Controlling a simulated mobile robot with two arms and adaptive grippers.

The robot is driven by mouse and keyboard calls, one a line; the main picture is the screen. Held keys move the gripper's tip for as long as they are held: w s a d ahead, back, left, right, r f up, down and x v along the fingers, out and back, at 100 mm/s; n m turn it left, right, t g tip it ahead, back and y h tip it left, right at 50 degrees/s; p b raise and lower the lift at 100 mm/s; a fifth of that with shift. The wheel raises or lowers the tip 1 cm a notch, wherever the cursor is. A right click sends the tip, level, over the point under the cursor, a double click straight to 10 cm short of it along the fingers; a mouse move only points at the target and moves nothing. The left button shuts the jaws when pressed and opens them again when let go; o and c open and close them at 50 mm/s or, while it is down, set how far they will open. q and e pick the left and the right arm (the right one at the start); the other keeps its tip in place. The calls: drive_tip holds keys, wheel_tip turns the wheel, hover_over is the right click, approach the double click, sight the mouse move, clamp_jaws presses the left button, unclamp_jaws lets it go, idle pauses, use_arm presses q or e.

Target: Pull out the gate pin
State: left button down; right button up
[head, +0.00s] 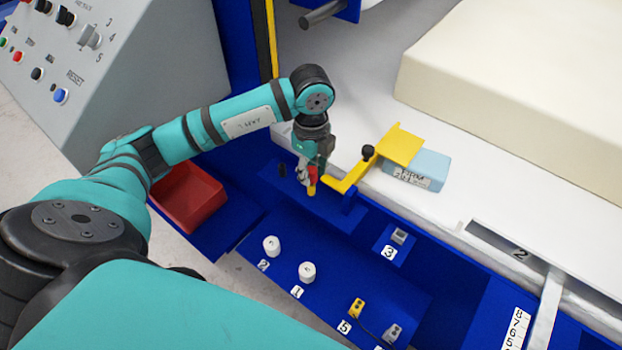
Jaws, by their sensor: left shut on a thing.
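My left gripper (307,178) points down over the blue ledge and is shut on a small red piece (314,172), which I take to be the gate pin. The fingers hide most of it. A small yellow piece (312,190) shows just below the fingertips. A yellow gate arm (348,180) with a black knob (368,151) stands right beside the gripper on its right. I cannot tell whether the pin is still seated in a hole. My right gripper is not in view.
A red tray (187,196) lies left of the ledge. White cylinders (272,246) and small connectors (356,308) sit on the blue panel in front. A light-blue block (418,169) rests beside a yellow plate (399,144). A large cream foam block (520,90) fills the back right.

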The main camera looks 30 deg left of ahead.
sight(312, 169)
use_arm(q)
drive_tip(key=shift+r+p, duration=0.6)
drive_tip(key=shift+r, duration=0.3)
drive_tip(key=shift+r+p, duration=1.95)
drive_tip(key=shift+r, duration=0.55)
